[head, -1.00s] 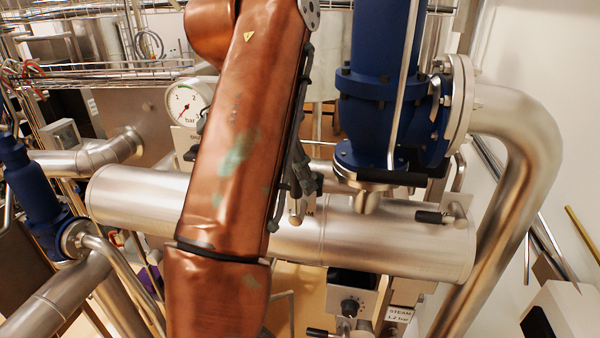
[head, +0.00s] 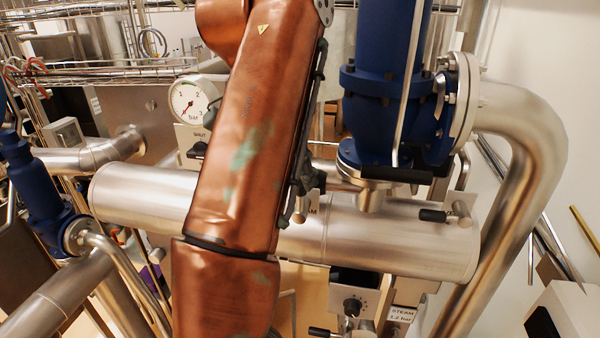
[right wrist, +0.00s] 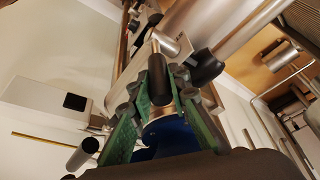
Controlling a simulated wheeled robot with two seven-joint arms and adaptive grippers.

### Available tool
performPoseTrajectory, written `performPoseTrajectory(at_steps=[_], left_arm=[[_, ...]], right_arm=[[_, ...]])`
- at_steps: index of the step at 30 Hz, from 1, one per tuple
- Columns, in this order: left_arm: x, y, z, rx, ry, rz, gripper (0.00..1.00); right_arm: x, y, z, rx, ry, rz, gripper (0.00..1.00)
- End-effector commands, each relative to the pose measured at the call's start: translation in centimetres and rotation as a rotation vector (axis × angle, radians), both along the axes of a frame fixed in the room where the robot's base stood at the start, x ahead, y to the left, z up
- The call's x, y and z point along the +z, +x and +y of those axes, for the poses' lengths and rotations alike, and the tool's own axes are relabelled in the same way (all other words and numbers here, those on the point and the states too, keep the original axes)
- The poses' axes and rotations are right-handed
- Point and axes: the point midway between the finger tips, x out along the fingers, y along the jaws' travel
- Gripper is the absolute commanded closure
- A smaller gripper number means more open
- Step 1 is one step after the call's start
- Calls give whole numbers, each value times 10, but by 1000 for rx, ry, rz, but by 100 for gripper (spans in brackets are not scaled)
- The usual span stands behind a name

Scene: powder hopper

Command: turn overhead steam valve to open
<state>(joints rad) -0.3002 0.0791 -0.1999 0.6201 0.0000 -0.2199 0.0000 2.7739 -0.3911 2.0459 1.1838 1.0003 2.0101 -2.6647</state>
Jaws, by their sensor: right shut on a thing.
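In the head view my copper right arm crosses the middle. The arm covers part of this spot. In the right wrist view the green-padded fingers of the right gripper (right wrist: 160,92) stand on both sides of a black valve handle (right wrist: 157,72) and are shut on it. A steel stem (right wrist: 168,42) sits beside the handle. My left gripper is not in view.
A blue valve body (head: 385,110) stands right of the arm, with a bent steel pipe (head: 535,150) beyond. Another black lever (head: 432,215) is on the pipe's right. A gauge (head: 192,99) is left. Below hangs a box with a dial (head: 352,305).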

Motion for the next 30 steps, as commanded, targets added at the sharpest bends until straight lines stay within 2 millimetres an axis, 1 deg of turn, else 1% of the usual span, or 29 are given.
performPoseTrajectory(at_steps=[1,3,18,21,24,30], left_arm=[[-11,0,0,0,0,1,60],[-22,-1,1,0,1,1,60],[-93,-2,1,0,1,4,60],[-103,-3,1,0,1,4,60],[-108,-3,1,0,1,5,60],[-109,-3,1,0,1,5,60]], right_arm=[[-3,0,-4,-3,31,-10,100],[-5,-1,-9,-1,76,-19,100],[-14,-7,-37,0,375,-78,100],[-15,-7,-41,-1,417,-85,100],[-15,-8,-43,-2,443,-90,100],[-13,-8,-44,-2,457,-91,100]])
